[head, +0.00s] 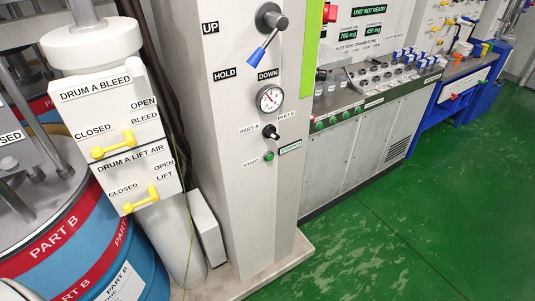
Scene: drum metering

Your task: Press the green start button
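The green start button (269,156) is a small round green button low on the grey column (225,150), beside a "START" label. Just above it is a black selector knob (270,132) between "PART A" and "PART B" labels. A pressure gauge (269,98) sits higher up. Nothing covers the button. Neither of my grippers shows in the head view.
A lever with a blue handle (262,51) sits by the "DOWN" label. Yellow valve handles (112,146) are on white boxes at left, above a blue and red drum (85,250). A grey cabinet (350,155) stands at right. Green floor (420,220) is clear.

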